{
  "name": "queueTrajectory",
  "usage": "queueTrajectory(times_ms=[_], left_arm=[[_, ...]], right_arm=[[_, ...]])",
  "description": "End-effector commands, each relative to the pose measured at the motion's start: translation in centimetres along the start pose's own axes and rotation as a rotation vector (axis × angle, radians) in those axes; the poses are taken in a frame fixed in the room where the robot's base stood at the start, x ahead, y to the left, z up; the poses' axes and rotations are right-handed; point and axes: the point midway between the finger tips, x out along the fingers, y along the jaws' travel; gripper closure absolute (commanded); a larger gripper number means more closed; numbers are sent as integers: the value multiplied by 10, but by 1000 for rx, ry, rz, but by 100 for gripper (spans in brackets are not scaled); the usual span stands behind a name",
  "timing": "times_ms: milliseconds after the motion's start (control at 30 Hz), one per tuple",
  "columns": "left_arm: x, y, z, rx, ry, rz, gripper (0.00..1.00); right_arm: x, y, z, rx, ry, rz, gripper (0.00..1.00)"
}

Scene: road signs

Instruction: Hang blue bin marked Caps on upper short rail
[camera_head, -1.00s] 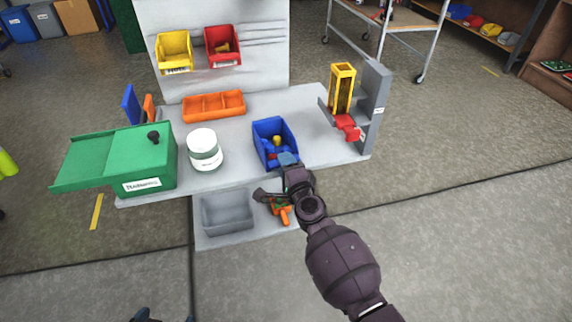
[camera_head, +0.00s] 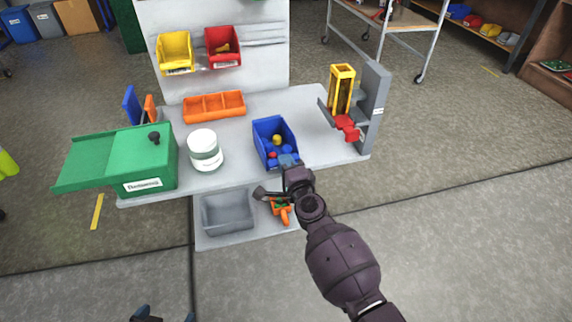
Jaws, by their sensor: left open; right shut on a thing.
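The blue bin (camera_head: 260,141) stands on the grey workbench with several small coloured caps inside. Its label is not visible from here. My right gripper (camera_head: 286,163) is shut on the bin's near end, and my wrist hides part of that end. The short rails (camera_head: 265,33) are on the upright grey back panel, right of the red bin; they look bare. My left gripper (camera_head: 160,316) is open at the bottom edge, mostly out of view and far from the bin.
A yellow bin (camera_head: 175,53) and a red bin (camera_head: 222,46) hang on the panel. An orange divided tray (camera_head: 214,106), white tub (camera_head: 205,150), green box (camera_head: 143,160) and grey stand with yellow frame (camera_head: 375,105) occupy the bench. A grey tray (camera_head: 228,213) sits lower in front.

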Motion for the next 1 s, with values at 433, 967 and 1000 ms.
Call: queueTrajectory(times_ms=[433, 967, 1000], left_arm=[[-5, -2, -16, 0, 21, -2, 0], [-10, -3, -30, 0, 40, -4, 0], [-10, -3, -30, 0, 40, -4, 0]], right_arm=[[0, -14, 0, -1, 0, -2, 100], [0, -26, 0, 0, 0, -2, 100], [0, -26, 0, 1, 0, -1, 100]])
